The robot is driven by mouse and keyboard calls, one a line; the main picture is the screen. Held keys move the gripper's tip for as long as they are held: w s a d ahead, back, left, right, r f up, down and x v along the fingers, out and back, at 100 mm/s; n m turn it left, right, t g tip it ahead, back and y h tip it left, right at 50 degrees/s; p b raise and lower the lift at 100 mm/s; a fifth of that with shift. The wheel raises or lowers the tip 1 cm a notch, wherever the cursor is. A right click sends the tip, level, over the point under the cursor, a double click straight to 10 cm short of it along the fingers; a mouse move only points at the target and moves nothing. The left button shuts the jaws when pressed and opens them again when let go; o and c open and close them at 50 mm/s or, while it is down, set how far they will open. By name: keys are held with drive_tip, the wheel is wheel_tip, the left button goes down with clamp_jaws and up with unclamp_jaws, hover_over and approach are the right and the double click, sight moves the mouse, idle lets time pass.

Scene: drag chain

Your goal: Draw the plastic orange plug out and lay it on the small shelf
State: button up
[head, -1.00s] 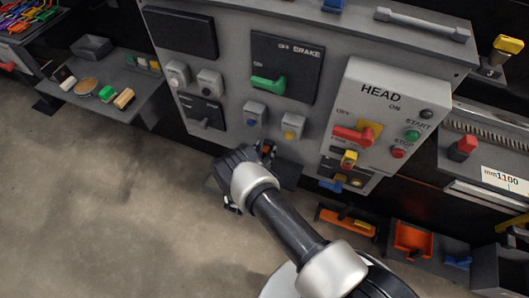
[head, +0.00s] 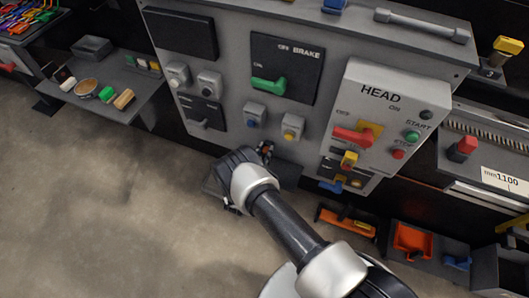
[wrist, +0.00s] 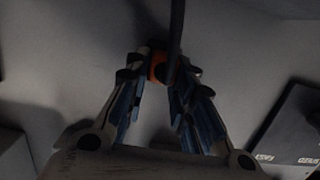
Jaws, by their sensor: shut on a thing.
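The orange plug (wrist: 157,66) is between the fingertips of my gripper (wrist: 160,78) in the wrist view. Only a small part of it shows, with a dark cable or rod passing in front of it. My gripper is shut on it. In the head view, my gripper (head: 264,152) is at the lower edge of the grey machine panel, and my wrist hides much of it. I cannot tell whether the plug is still in a socket.
The panel (head: 225,115) carries a green brake lever (head: 268,84) and several knobs. The HEAD box (head: 385,115) with a red lever projects at right. A side shelf (head: 143,88) with small parts is at left. Orange and blue items sit low at right. The left floor is clear.

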sight(264, 154)
clamp_jaws()
drive_tip(key=shift+s+a, duration=0.1)
drive_tip(key=shift+s, duration=0.1)
drive_tip(key=shift+s+a, duration=0.2)
drive_tip(key=shift+s, duration=0.3)
drive_tip(key=shift+s, duration=0.25)
drive_tip(key=shift+s+a, duration=0.2)
drive_tip(key=shift+s, duration=0.15)
drive_tip(key=shift+s+a+p, duration=0.1)
drive_tip(key=shift+s+p, duration=0.15)
drive_tip(key=shift+p, duration=0.05)
drive_tip(key=shift+f+v, duration=0.2)
drive_tip(key=shift+v, duration=0.95)
drive_tip(key=shift+f+v, duration=0.15)
drive_tip(key=shift+v, duration=1.05)
